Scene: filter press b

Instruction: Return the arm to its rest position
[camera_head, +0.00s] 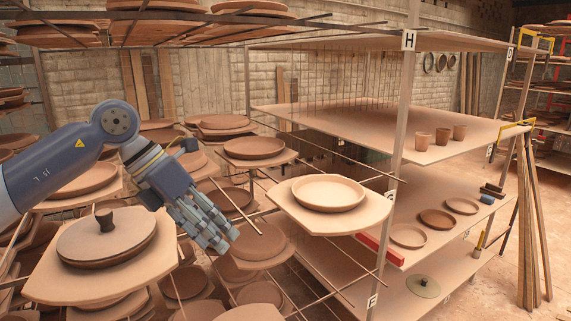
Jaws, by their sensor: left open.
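My left arm comes in from the left. Its gripper (222,240) points down and to the right, open, with nothing seen between its fingers. It appears in front of a rack of clay dishes. To its right, a pale round dish (328,192) sits on a light board (372,215). To its lower left, a brown lidded dish (106,235) with a dark knob rests on another board (60,283). The right gripper is not in view.
Thin metal rods (352,172) stick out from the rack.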

